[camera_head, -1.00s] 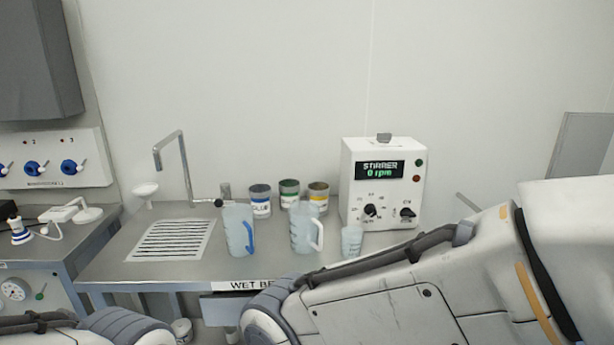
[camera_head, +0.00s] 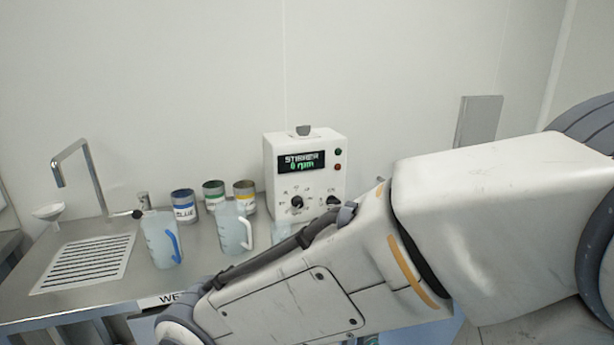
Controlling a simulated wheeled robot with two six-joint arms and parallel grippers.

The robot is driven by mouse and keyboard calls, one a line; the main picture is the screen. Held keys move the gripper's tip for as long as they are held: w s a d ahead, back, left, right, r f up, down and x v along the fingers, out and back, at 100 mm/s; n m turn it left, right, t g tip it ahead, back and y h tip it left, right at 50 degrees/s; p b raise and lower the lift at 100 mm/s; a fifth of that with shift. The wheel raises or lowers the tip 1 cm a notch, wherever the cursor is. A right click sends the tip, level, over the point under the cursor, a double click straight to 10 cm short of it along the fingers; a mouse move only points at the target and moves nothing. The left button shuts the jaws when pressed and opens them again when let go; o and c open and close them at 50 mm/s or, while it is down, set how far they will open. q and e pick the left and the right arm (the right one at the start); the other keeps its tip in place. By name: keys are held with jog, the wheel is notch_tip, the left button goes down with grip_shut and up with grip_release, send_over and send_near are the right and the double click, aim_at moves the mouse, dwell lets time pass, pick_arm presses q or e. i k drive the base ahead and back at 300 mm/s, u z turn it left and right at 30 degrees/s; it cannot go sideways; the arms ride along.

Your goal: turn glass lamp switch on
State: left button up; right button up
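No glass lamp or lamp switch can be made out in the head view. A white stirrer control box (camera_head: 306,172) stands on the bench, with a display reading "STIRRER 0 rpm", two dark knobs and a green and a red button or light on its front. My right arm crosses the lower right of the view and hides part of the bench. Neither of my grippers shows.
A metal bench (camera_head: 30,292) carries a tap (camera_head: 83,170), a drain grille (camera_head: 84,262), a blue-handled jug (camera_head: 160,240), a white-handled jug (camera_head: 232,228) and labelled cans (camera_head: 184,206). A grey panel (camera_head: 479,122) is on the wall at the right.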

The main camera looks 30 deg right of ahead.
aim_at(304, 130)
jog(key=k, duration=0.65)
jog(key=z, duration=0.7)
jog(key=i, duration=1.1)
jog(key=u, duration=0.2)
